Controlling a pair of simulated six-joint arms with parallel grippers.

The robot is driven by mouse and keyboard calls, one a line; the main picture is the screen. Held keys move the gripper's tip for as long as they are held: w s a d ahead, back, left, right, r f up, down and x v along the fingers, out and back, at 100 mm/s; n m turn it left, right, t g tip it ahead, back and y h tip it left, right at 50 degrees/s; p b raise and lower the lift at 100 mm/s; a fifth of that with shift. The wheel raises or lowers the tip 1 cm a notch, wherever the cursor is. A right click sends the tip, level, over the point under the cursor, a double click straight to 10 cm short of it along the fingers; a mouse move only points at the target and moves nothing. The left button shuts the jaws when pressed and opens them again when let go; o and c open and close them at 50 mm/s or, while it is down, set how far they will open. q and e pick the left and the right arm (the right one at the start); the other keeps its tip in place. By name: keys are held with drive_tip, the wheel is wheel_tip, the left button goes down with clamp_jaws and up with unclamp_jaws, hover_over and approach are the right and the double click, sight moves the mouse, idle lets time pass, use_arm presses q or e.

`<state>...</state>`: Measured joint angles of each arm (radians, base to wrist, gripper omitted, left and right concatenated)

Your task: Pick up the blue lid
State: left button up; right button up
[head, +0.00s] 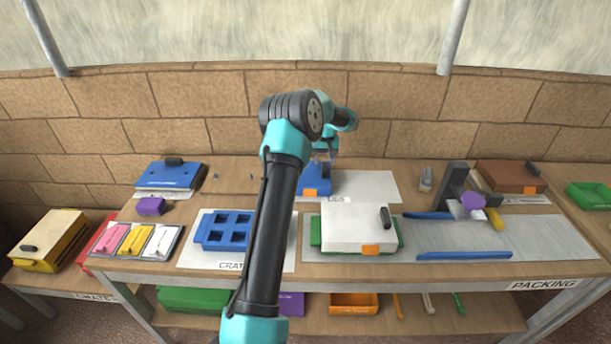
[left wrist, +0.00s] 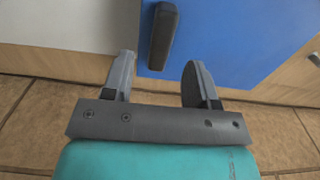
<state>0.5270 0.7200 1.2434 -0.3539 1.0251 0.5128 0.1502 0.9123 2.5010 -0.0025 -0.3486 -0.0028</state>
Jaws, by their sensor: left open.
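A blue lid (head: 317,184) with an orange tab at its front lies on a white mat marked "LIDS" at the back middle of the table. My arm partly hides it. In the left wrist view the flat blue lid (left wrist: 235,35) has a dark upright handle (left wrist: 164,36). My left gripper (head: 323,155) is over this lid; in the left wrist view its fingers (left wrist: 157,76) are apart and empty. The handle lies just beyond the fingertips, lined up with the gap between them. A second blue lid (head: 172,174) with a black handle lies at the back left. My right gripper is not in view.
A white-lidded green box (head: 352,226) with an orange tab stands in front. A blue crate (head: 224,231) with square wells is left of it. A grey holder (head: 455,185) with a purple knob stands right. A brick wall (head: 180,110) runs behind the table.

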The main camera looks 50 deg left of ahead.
sight(325, 167)
use_arm(q)
wheel_tip(325, 167, down, 4)
drive_tip(key=shift+s+d+f, duration=0.1)
drive_tip(key=shift+d+f, duration=0.05)
drive_tip(key=shift+f, duration=0.1)
idle(0.4)
clamp_jaws()
idle(0.3)
